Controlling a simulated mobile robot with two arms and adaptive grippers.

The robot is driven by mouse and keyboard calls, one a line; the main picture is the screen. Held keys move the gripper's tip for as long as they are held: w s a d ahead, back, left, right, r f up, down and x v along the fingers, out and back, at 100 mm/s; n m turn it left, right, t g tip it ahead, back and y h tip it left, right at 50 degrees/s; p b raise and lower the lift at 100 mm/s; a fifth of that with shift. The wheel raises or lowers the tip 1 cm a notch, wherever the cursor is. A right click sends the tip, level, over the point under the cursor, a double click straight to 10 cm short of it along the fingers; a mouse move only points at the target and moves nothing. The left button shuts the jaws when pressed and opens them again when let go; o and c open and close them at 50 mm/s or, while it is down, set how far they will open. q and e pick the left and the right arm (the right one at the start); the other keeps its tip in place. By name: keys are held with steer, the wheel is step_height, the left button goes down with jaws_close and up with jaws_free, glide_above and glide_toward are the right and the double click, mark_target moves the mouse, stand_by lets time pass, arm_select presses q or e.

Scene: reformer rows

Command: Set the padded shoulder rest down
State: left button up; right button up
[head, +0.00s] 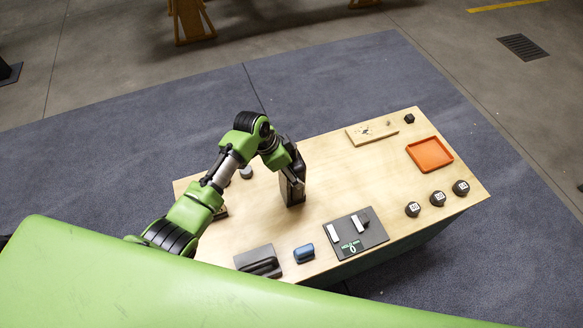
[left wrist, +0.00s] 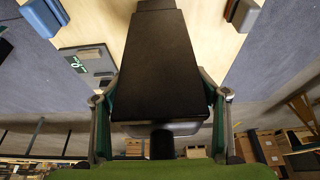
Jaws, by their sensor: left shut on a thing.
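The padded shoulder rest (head: 294,190) is a dark, nearly black block, held upright over the middle of the wooden table (head: 325,165). In the left wrist view the rest (left wrist: 157,60) fills the middle, a dark pad narrowing away from me. My left gripper (head: 290,172) is shut on it, with one finger on each side in the left wrist view. The lower end of the rest is at or just above the table top; I cannot tell if it touches. My right gripper is in neither view.
Near the front edge are a dark grey block (head: 258,261), a blue block (head: 304,254) and a dark plate (head: 374,234) with white pieces. Several round weights (head: 437,198), an orange tray (head: 446,162) and a wooden board (head: 358,136) lie right. Bare table surrounds the rest.

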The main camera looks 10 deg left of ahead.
arm_select(q)
steer(key=shift+f, duration=0.1)
steer(key=o, duration=1.6)
steer(key=shift+f, duration=0.1)
steer(key=shift+o, duration=0.2)
steer(key=v, duration=1.2)
steer(key=shift+b, duration=0.4)
steer(key=shift+s, duration=0.15)
